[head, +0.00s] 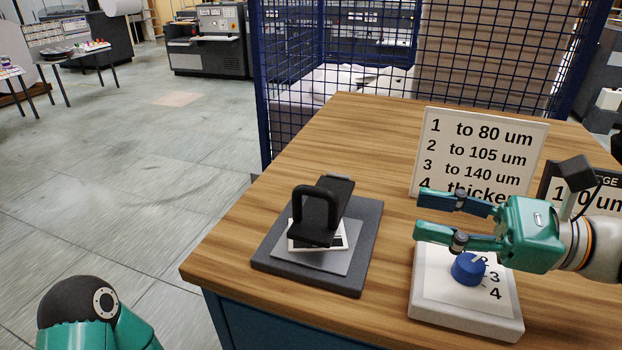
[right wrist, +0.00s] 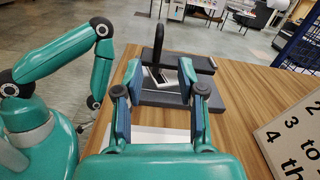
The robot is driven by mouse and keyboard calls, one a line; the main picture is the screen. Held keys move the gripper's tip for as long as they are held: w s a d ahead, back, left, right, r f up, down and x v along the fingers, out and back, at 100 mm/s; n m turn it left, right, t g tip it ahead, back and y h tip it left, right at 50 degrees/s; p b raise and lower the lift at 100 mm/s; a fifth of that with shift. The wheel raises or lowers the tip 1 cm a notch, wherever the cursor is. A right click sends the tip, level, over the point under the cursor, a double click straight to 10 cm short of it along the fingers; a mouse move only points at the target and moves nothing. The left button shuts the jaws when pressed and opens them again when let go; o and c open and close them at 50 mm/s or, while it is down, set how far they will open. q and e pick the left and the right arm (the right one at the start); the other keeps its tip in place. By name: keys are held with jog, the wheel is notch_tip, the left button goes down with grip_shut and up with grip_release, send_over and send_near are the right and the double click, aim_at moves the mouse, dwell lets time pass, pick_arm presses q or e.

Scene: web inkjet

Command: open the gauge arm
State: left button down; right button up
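The gauge (head: 365,240) sits on the left part of the wooden table, with a dark base and a grey plate. Its black gauge arm (head: 335,190) lies low over the plate, with an upright loop handle (head: 316,208) at its near end. A white card with dark patches (head: 303,240) shows partly under it. The handle also shows in the right wrist view (right wrist: 158,45), beyond the fingertips. My right gripper (head: 420,212) is open and empty, to the right of the gauge and apart from it, its fingers pointing left. My left gripper is out of view.
A white box with a blue dial (head: 468,268) stands below my right gripper. A sign with thickness ranges (head: 480,150) stands behind it, and a dark display (head: 590,195) is at the right. A blue mesh cage (head: 340,60) borders the table's back. Wood between gauge and box is clear.

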aim_at(329, 195)
jog(key=p+x, duration=0.2)
jog(key=x, duration=1.4)
jog(key=shift+s, duration=0.1)
grip_shut()
